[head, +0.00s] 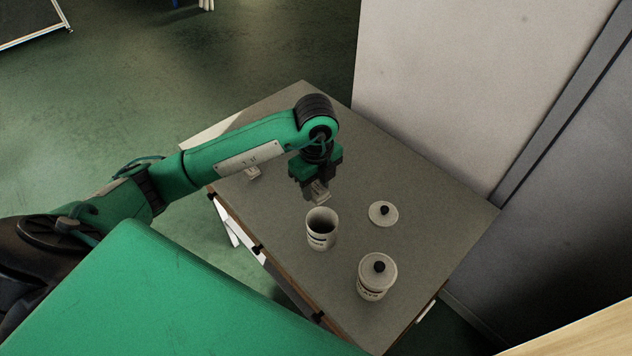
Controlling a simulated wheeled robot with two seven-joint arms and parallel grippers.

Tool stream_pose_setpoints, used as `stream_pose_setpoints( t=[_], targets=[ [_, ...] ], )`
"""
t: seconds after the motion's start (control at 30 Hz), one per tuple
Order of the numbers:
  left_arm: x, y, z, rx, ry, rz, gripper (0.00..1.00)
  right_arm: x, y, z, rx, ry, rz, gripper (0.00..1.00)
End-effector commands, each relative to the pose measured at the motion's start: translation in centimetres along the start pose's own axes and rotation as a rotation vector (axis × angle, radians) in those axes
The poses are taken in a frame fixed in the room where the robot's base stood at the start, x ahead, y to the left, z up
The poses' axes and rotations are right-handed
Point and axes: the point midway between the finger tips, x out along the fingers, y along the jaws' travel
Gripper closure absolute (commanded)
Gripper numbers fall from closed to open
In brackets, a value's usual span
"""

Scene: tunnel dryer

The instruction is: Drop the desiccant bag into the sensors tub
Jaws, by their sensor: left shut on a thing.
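My left gripper (316,185) is shut on a small pale desiccant bag (320,192). It holds the bag just above and behind the mouth of an open white tub (321,236). The tub stands upright on the grey table, and its inside looks dark. A second white tub (372,289) stands nearer the front with its black-knobbed lid on. Both tubs carry dark print too small to read, so I cannot tell which is the sensors tub. My right gripper is not in view.
A loose round lid (383,214) with a black knob lies on the table (430,210) right of the open tub. Another small pale packet (253,173) lies near the left edge. A tall pale cabinet wall (450,80) stands along the table's far right side.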

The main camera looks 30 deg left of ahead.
Motion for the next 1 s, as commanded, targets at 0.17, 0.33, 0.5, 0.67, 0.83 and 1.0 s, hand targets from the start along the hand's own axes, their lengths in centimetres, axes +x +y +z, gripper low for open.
stream_pose_setpoints(
  t=[0.17, 0.33, 0.5, 0.67, 0.83, 1.0],
  targets=[
    [2.6, 0.0, -0.1, 0.002, 0.002, 0.001, 0.85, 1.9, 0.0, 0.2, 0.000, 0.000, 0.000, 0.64],
    [4.4, 0.0, 0.0, 0.003, 0.001, 0.001, 0.85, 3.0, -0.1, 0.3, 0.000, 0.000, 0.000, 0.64],
    [4.9, 0.0, 0.0, 0.003, 0.000, 0.000, 0.85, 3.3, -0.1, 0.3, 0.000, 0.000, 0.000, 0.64],
    [4.8, 0.0, 0.0, 0.003, 0.000, 0.000, 0.85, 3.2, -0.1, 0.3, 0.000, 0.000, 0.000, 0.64],
    [4.8, 0.0, 0.0, 0.003, 0.000, 0.000, 0.37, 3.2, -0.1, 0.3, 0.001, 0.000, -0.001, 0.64],
    [4.8, 0.0, 0.0, 0.003, 0.000, 0.000, 0.37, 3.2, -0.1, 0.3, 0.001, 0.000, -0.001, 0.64]
  ],
)
